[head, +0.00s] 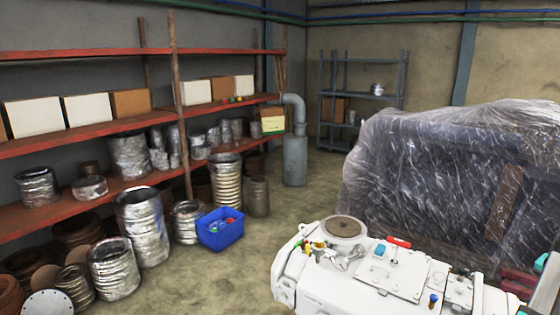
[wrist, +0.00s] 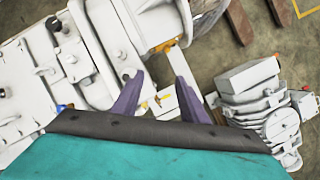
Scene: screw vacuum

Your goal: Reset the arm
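My gripper (wrist: 160,80) shows in the wrist view with two purple fingers spread apart. It is open and nothing is between the fingers. It is over a white machine (wrist: 115,35) with bolted covers and small yellow fittings. In the head view the white machine (head: 335,290) is at the lower right, with a brown round disc, a red-handled tool (head: 398,243) and small coloured parts on top. My gripper's fingers cannot be made out in the head view. Whether the fingers touch the machine cannot be told.
A second white ribbed unit (wrist: 265,105) stands to the right in the wrist view. In the head view, a plastic-wrapped bulk (head: 450,170) stands behind the machine. A blue crate (head: 220,230) sits on the floor. Red shelves (head: 90,143) line the left wall. Floor between is clear.

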